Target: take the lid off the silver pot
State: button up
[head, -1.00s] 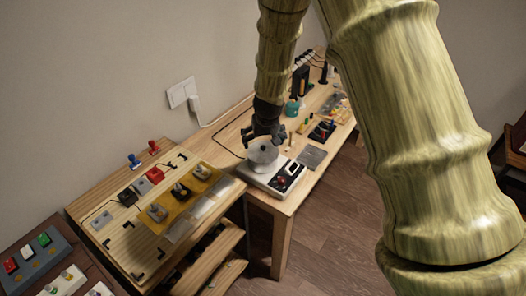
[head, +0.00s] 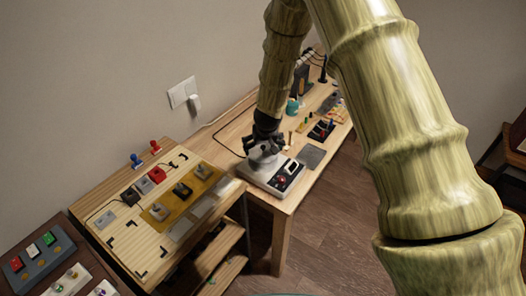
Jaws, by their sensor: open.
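The silver pot (head: 263,161) stands on the left part of a white appliance with a dark panel and red button (head: 284,180), on the far wooden table. My gripper (head: 264,148) points down directly over the pot, with its dark fingers at the pot's top. It is open. The fingers cover most of the lid, so I cannot make out the lid or its knob, nor tell whether the fingers touch it.
A grey plate (head: 311,156) and a dark tray with small tools (head: 321,131) lie behind the appliance. A nearer wooden bench holds a yellow board with switches (head: 182,196). A wall socket (head: 183,93) is at the left. My arm hides part of the right side.

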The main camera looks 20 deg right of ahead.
jog(key=shift+s, duration=0.15)
jog(key=c, duration=1.2)
jog(key=shift+s, duration=0.1)
jog(key=shift+c, duration=0.6)
